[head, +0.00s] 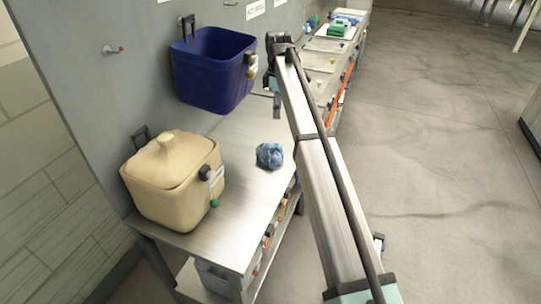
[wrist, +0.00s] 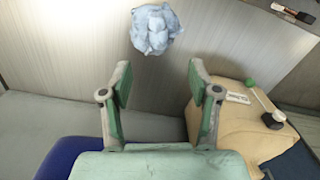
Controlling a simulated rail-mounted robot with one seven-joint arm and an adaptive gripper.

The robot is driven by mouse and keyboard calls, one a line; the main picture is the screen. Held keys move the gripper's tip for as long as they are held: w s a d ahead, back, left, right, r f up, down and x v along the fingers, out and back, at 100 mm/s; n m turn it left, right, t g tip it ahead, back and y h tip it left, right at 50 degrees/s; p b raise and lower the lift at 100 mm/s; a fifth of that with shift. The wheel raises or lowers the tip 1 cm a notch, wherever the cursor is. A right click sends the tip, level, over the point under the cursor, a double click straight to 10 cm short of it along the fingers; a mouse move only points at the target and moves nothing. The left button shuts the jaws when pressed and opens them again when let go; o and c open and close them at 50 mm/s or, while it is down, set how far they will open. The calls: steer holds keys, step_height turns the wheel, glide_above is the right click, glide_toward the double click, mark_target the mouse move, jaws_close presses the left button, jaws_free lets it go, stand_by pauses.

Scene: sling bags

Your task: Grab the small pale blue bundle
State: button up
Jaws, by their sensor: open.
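The small pale blue bundle (head: 269,156) lies crumpled on the metal table, right of the beige bag in the head view. In the wrist view the bundle (wrist: 155,29) is at the top centre, beyond the fingertips and apart from them. My gripper (wrist: 158,78) is open and empty, its two green-padded fingers spread wide. In the head view my gripper (head: 275,98) is over the far part of the table, beside the blue bin, partly hidden by my arm.
A dark blue bin (head: 212,75) hangs on the wall. A beige lidded bag (head: 172,190) stands at the left of the metal table (head: 235,235); it also shows close to the right finger in the wrist view (wrist: 240,120). The table around the bundle is clear.

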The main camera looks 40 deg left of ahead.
step_height(320, 180, up, 3)
steer(key=s+a, duration=0.1)
steer(key=a, duration=0.1)
steer(key=p, duration=0.4)
glide_above(271, 143)
steer(key=shift+n, duration=0.3)
step_height(271, 143, down, 12)
steer(key=shift+d+f, duration=0.1)
steer(key=shift+f+p, duration=1.05)
steer(key=shift+f, duration=1.6)
jaws_close()
